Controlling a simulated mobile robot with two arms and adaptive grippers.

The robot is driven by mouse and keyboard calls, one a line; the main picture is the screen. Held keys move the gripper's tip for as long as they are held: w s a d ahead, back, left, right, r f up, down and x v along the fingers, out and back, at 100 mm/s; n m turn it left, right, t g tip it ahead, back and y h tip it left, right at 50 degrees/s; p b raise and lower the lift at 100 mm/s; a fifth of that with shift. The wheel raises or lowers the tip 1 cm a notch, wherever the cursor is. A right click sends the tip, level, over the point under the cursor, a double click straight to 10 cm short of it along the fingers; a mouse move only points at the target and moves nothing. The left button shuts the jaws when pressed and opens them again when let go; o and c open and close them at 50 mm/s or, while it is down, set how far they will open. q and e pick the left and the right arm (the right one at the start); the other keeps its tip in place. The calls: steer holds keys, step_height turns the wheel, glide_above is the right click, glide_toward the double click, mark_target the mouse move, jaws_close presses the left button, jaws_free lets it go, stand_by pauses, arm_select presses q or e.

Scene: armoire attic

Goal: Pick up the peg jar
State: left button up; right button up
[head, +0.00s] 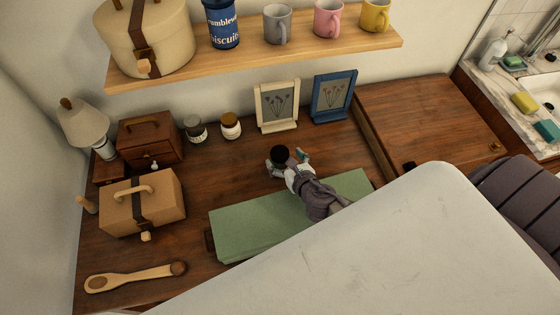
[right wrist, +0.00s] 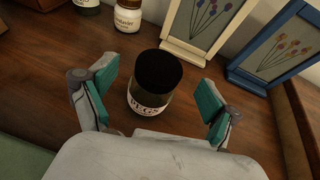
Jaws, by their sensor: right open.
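The peg jar (head: 281,153) has a black lid and stands upright on the wooden surface, past the far edge of the green panel. In the right wrist view the peg jar (right wrist: 150,88) shows a label reading "PEGS". My right gripper (head: 288,162) is open, with its teal fingers spread on either side of the jar. In the right wrist view my right gripper (right wrist: 155,100) shows gaps between both fingers and the jar, so it does not hold it. The jar's lower part is partly hidden in the head view. My left gripper is not in view.
A cream frame (head: 277,104) and a blue frame (head: 333,97) stand just behind the jar. A shelf (head: 255,62) hangs above. Boxes and a wooden spoon (head: 135,277) lie left.

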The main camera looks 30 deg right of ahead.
mark_target(280, 153)
steer(key=x, duration=0.3)
steer(key=shift+w+f, duration=0.1)
steer(key=shift+w, duration=0.15)
steer(key=shift+s, duration=0.1)
steer(key=shift+c, duration=0.2)
steer(key=shift+c, duration=1.3)
jaws_close()
